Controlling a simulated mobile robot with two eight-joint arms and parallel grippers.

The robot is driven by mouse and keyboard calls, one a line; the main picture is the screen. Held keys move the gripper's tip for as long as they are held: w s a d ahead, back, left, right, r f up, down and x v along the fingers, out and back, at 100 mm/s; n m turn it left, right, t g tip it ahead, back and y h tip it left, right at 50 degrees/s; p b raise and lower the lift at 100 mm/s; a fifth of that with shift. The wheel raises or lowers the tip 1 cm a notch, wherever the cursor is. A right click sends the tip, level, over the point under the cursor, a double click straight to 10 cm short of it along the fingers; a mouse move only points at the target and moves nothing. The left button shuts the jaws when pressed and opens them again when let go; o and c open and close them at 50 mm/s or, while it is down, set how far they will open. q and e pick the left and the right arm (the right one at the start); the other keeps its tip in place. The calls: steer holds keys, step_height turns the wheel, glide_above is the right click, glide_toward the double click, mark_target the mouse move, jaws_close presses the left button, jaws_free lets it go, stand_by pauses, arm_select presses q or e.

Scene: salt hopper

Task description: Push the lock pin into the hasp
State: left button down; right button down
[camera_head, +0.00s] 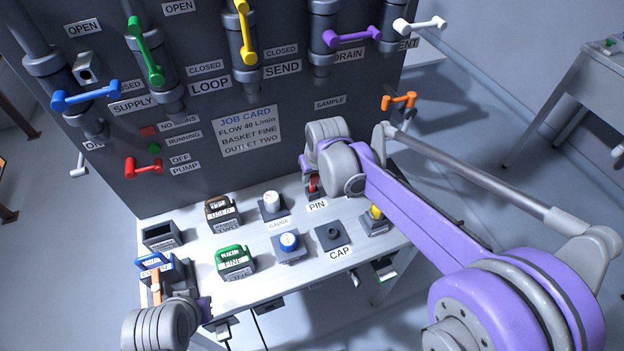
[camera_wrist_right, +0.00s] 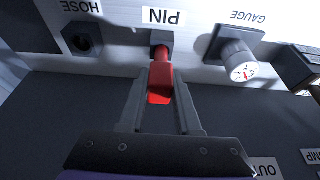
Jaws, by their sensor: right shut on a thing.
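The red lock pin (camera_wrist_right: 160,84) stands in the small grey block (camera_wrist_right: 161,42) behind the PIN label. My right gripper (camera_wrist_right: 160,105) is shut on the pin's red body, one finger along each side. In the head view the red pin (camera_head: 313,186) shows below my right wrist, partly covered by it. My left gripper (camera_head: 168,298) is at the table's front left corner, near a blue-handled basket (camera_head: 152,262); its fingers are too unclear to read. I cannot pick out the hasp in either view.
The dark panel (camera_head: 200,90) with coloured valve handles rises behind the white table (camera_head: 205,288). The gauge (camera_head: 271,201), a blue-topped cap (camera_head: 288,242), a green-handled basket (camera_head: 235,260) and a USED basket (camera_head: 222,212) stand close by. A HOSE socket (camera_wrist_right: 82,40) is beside the pin.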

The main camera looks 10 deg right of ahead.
arm_select(q)
steer(key=shift+r, duration=0.1)
arm_select(e)
steer(key=shift+r, duration=0.15)
